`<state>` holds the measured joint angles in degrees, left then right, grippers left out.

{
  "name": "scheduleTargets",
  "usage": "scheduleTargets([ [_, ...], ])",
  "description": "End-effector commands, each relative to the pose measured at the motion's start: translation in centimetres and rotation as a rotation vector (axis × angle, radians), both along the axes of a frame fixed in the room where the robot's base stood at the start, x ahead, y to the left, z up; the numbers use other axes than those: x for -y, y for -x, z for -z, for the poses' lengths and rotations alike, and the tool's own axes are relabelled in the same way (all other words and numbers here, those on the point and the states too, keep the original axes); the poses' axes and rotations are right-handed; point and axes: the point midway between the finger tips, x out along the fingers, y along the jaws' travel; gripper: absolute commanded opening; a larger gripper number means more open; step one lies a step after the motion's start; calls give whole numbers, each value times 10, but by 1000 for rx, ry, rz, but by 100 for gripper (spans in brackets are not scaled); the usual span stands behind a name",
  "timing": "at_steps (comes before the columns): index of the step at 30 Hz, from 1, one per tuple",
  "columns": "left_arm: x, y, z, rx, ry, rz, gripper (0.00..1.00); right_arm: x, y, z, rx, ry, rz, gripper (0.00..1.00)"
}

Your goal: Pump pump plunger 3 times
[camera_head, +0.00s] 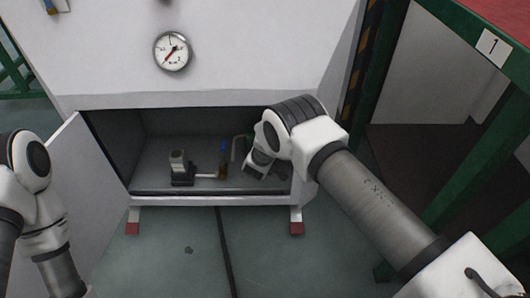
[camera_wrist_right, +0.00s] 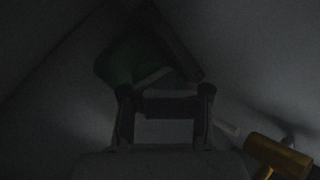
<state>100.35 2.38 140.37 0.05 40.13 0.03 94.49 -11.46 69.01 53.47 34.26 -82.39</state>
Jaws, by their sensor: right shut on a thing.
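My right arm reaches into the open lower compartment of the white cabinet. My right gripper (camera_head: 262,165) is at the right side of the compartment, partly hidden by its own wrist. In the dark right wrist view my right gripper (camera_wrist_right: 165,98) is shut on the pump plunger, whose green part (camera_wrist_right: 122,66) shows beyond the fingers. A thin grey-green bent piece (camera_head: 237,147) stands just left of the gripper in the head view. The contact between fingers and plunger is too dark to see clearly. My left arm is at the left edge; its gripper is out of view.
Inside the compartment stand a dark-based fitting with a pale top (camera_head: 179,168) and a small brown and blue part (camera_head: 223,160). A brass part (camera_wrist_right: 278,155) shows in the wrist view. The cabinet door (camera_head: 85,195) hangs open at left. A green frame (camera_head: 470,150) stands right.

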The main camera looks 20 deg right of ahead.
Motion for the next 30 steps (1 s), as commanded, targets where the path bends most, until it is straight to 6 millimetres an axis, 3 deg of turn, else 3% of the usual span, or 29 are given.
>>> scheduleTargets([
  [7,0,0,11,0,0,0,40,4,-9,1,3,0,3,0],
  [30,0,0,-1,0,0,0,40,0,1,-2,2,1,1,0],
])
